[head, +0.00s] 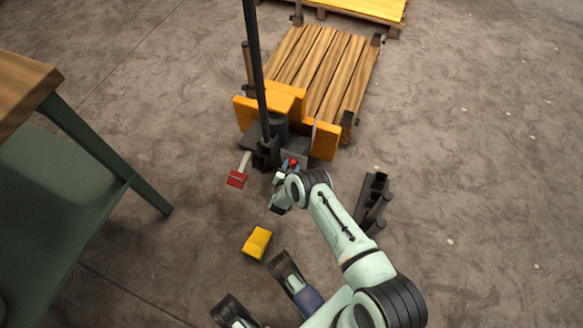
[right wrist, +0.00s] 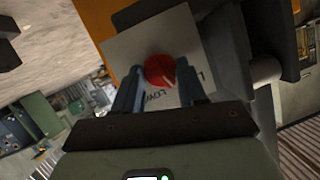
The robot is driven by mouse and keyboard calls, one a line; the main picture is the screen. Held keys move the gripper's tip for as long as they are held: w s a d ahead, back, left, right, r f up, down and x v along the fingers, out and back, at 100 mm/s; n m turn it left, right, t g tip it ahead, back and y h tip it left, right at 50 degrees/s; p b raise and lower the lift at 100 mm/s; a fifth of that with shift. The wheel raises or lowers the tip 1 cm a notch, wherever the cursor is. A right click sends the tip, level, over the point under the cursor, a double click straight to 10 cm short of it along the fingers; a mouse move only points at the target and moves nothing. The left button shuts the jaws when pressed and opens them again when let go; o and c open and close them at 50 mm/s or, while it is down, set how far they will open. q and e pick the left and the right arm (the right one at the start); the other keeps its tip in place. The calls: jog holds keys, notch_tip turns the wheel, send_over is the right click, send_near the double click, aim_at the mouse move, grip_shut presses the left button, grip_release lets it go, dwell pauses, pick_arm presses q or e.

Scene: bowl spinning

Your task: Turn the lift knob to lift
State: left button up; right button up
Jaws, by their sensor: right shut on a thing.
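The red round lift knob (right wrist: 159,70) sits on a white plate (right wrist: 118,50) with dark lettering, partly hidden, in the right wrist view. In the head view the knob (head: 292,162) shows small at the near side of the orange pallet lifter (head: 325,140). My right gripper (right wrist: 160,85) has its two fingers on either side of the knob and is shut on it. In the head view the right gripper (head: 287,172) is at the lifter's front, largely covered by my own wrist.
A slatted wooden pallet (head: 325,65) rests on the lifter behind its dark mast (head: 256,65). A red pedal (head: 237,179) sticks out left. A yellow block (head: 257,242) lies on the floor. A green-legged table (head: 90,150) stands left.

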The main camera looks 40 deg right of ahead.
jog(key=shift+w+a+n+g, duration=0.15)
jog(key=shift+n+g, duration=0.35)
jog(key=shift+n, duration=0.4)
pick_arm(q)
jog(key=shift+s+a+f+g+b, duration=0.1)
jog(key=shift+s+f+g+b, duration=0.25)
jog(key=shift+s, duration=0.45)
pick_arm(e)
jog(key=shift+n+g+h, duration=0.4)
jog(key=shift+n+g, duration=0.1)
jog(key=shift+n, duration=0.2)
jog(key=o, duration=1.1)
jog(key=shift+c, duration=0.2)
pick_arm(q)
jog(key=w+d+r+t+p, duration=0.1)
jog(key=w+r+t+p, duration=0.2)
jog(key=w, duration=0.5)
notch_tip(320, 180, up, 2)
jog(key=shift+w+r+p, duration=0.25)
jog(key=shift+w+p, duration=0.1)
jog(key=shift+p, duration=0.45)
pick_arm(e)
jog(key=v, duration=1.3)
jog(key=shift+a+r, duration=0.15)
